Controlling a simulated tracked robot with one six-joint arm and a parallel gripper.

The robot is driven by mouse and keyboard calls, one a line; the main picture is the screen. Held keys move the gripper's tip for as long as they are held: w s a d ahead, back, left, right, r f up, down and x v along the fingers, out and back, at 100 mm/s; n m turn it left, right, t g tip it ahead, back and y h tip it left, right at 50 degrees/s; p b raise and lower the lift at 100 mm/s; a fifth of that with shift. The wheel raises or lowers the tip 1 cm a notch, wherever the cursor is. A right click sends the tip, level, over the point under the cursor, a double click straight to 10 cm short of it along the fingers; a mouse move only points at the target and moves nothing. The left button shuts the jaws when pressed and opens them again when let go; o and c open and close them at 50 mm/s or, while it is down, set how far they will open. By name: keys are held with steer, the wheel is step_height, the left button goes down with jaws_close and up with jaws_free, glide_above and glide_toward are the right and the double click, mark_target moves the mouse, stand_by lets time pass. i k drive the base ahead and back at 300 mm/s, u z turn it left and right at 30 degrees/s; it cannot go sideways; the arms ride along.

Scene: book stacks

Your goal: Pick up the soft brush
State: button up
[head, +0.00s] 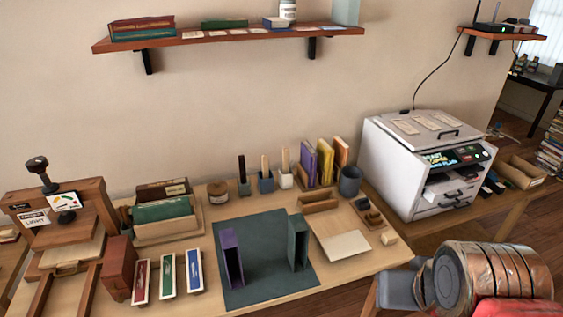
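I cannot tell for sure which thing is the soft brush. Three small upright tools stand in a row at the back of the workbench, each in its own holder: a dark-handled one (242,168) at the left, a tan-handled one (265,165) in the middle and a pale one (285,160) at the right. Their bristles, if any, cannot be made out.
The workbench (330,282) bears a dark green mat (262,287) with a purple bookend (231,258) and a green one (298,243) upright on it. A wooden press (60,225) stands left. A white machine (425,165) stands right. A wall shelf (240,33) hangs above.

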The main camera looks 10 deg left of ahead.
mark_target(286, 150)
steer(key=u, duration=0.35)
steer(key=i, duration=0.65)
steer(key=u, duration=0.65)
steer(key=i, duration=0.45)
steer(key=u, duration=0.3)
